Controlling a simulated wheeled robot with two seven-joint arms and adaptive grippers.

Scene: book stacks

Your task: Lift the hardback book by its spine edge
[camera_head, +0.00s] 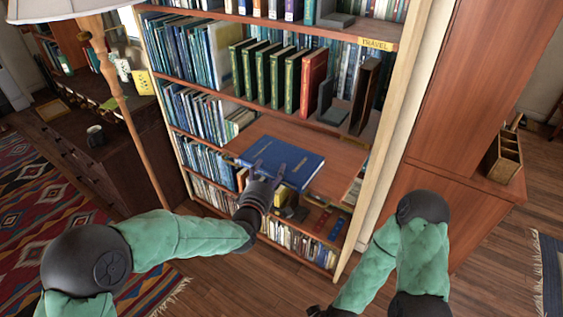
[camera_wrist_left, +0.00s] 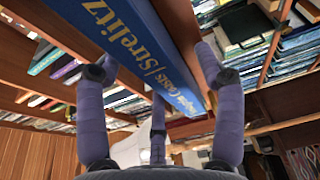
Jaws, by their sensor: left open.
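The blue hardback book (camera_head: 302,163) lies flat on a wooden shelf board (camera_head: 343,160) of the bookcase, its spine edge toward me. My left gripper (camera_head: 266,174) is at that front edge, with its purple-grey fingers spread.
Upright green books (camera_head: 262,75) and a red one (camera_head: 313,82) stand on the shelf above. More books fill the shelves below. A lamp pole (camera_head: 135,120) stands left of the bookcase and a wooden cabinet (camera_head: 470,110) right of it.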

